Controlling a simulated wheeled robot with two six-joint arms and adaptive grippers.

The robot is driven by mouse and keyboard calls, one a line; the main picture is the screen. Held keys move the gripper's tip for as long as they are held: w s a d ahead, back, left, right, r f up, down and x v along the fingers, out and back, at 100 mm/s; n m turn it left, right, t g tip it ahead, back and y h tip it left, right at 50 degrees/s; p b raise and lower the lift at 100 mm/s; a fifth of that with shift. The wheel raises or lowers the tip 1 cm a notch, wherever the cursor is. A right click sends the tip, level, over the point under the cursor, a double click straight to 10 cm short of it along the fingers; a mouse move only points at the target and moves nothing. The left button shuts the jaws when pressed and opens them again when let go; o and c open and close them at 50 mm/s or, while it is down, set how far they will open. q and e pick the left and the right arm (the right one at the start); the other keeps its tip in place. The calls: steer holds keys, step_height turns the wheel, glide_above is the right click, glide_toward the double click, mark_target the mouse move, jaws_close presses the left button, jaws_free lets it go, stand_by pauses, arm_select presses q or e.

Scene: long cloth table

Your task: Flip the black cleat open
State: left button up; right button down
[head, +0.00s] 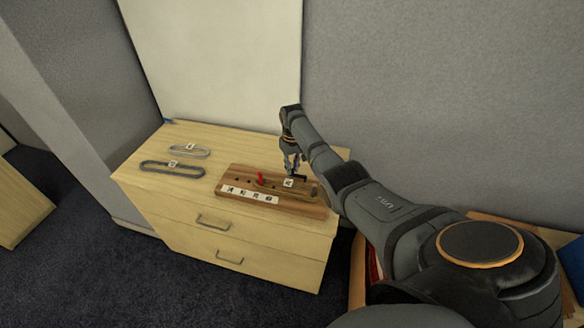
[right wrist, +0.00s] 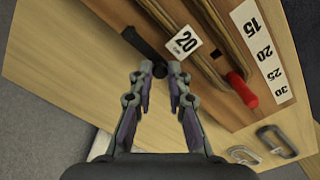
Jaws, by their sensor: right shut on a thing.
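In the head view the right gripper (head: 291,170) reaches down to the right part of the board (head: 308,208), and the cleat is small and partly hidden there. A brownish band or loop (right wrist: 210,72) runs along the board past a red peg (right wrist: 242,90). My left gripper is not in view.
The board lies on a light wooden drawer cabinet (head: 180,205). A number strip (head: 249,194) is on the board. A wall stands behind.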

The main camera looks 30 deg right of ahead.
steer(key=c, duration=1.3)
jaws_free()
step_height(320, 180, up, 12)
